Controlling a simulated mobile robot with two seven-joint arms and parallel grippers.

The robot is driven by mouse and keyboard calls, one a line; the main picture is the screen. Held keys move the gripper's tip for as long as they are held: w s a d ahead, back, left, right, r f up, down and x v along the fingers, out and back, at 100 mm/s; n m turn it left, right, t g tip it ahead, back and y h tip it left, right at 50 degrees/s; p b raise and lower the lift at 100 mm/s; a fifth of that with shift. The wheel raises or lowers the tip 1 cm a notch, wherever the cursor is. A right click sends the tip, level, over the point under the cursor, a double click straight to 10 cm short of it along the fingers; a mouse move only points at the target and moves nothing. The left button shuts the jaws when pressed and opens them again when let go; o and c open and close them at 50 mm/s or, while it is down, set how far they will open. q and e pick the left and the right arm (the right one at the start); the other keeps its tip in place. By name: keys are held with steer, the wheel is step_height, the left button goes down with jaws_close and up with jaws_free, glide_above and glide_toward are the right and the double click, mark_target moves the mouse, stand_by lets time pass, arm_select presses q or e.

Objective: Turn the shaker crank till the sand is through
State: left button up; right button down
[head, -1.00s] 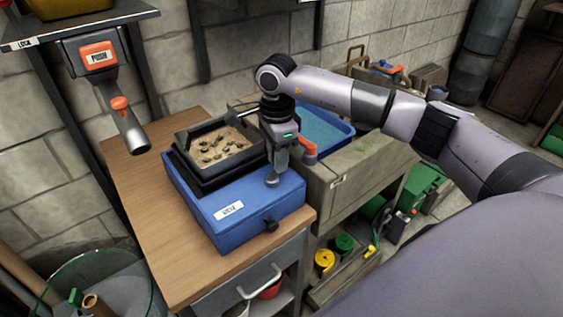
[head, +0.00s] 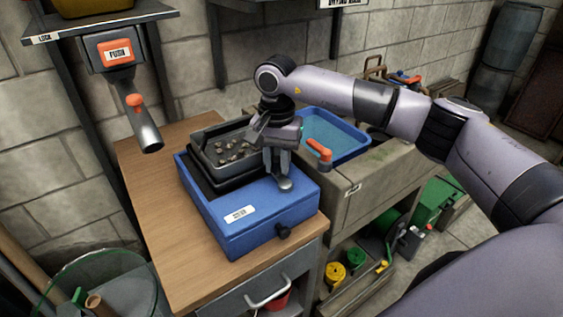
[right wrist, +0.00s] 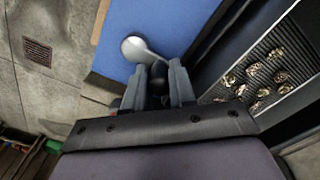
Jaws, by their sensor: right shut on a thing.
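The shaker is a blue box (head: 232,240) on the wooden bench, with a black sieve tray (head: 207,172) on top. Several pebbles (head: 232,150) lie on the tray's dark mesh, and no sand shows among them. In the right wrist view the pebbles (right wrist: 262,85) sit on bare ridged mesh. The silver crank (head: 285,184) is on the box's right part; its round end (right wrist: 133,47) shows in the right wrist view. My right gripper (head: 280,160) is shut on the crank's dark grip (right wrist: 160,78), beside the tray. My left gripper is out of view.
A blue tray (head: 365,152) and an orange-handled tool (head: 319,150) are on the stone trough (head: 385,165) at right. A wall unit with an orange button (head: 117,53) and nozzle hangs at left. The bench's left side (head: 155,200) is clear.

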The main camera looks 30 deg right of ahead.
steer(key=n, duration=0.1)
steer(key=a+n, duration=0.1)
steer(key=n, duration=0.1)
steer(key=shift+a+n, duration=0.1)
steer(key=shift+n, duration=0.2)
steer(key=shift+s+a+n+b, duration=0.15)
steer(key=shift+a+n+b, duration=0.1)
steer(key=shift+n, duration=0.55)
steer(key=shift+s+a+n+b, duration=0.15)
steer(key=shift+n+b, duration=0.1)
steer(key=shift+n, duration=0.55)
steer(key=c, duration=0.9)
jaws_free()
steer(key=shift+r, duration=3.6)
